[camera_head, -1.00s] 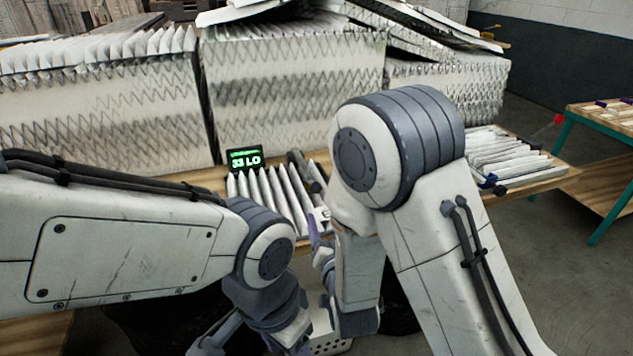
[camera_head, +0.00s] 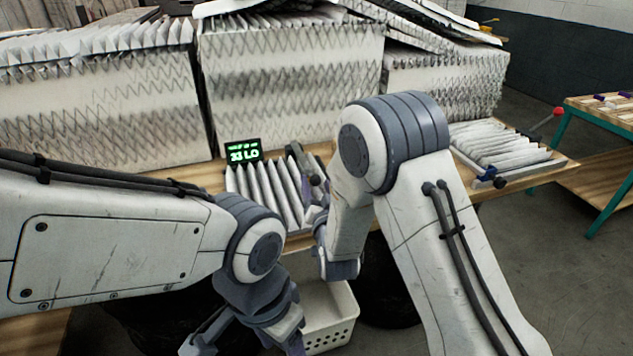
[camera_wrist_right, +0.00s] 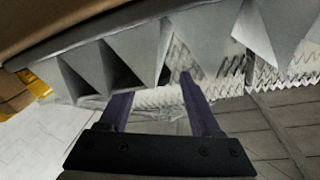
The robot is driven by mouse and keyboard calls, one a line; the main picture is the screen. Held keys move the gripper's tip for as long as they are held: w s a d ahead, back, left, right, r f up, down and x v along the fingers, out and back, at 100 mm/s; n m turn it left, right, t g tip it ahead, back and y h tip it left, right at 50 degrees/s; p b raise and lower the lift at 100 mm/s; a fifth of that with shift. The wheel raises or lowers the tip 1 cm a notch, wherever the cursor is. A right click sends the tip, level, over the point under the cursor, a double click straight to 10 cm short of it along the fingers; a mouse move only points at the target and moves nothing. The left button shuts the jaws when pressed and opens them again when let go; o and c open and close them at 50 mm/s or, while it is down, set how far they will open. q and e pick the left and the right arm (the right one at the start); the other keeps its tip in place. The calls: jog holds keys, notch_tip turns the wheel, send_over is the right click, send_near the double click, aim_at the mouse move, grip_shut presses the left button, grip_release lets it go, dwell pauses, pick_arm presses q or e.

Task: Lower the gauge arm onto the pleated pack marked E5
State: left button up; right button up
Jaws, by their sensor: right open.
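A pleated pack (camera_head: 262,196) with white pleats lies on the wooden bench in the middle of the head view. I cannot read an E5 mark on it. A dark grey bar (camera_head: 300,162), which looks like the gauge arm, slants over its right side; I cannot tell whether it touches the pleats. My right gripper (camera_head: 318,212) is at the pack's right front, partly hidden by its own arm. In the right wrist view its purple fingers (camera_wrist_right: 155,87) are apart and empty, with grey pleats (camera_wrist_right: 135,55) just above them. My left gripper (camera_head: 245,335) hangs low in front of the bench.
A small display (camera_head: 243,151) with blurred green text, seemingly 33 LO, stands behind the pack. Large pleated stacks (camera_head: 290,90) fill the back. Another pleated pack (camera_head: 495,145) with a red-knobbed lever (camera_head: 557,112) lies at right. A white bin (camera_head: 330,318) is below the bench edge.

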jog(key=shift+w+a, duration=0.1)
jog(key=shift+w, duration=0.3)
grip_shut()
dwell(1.2)
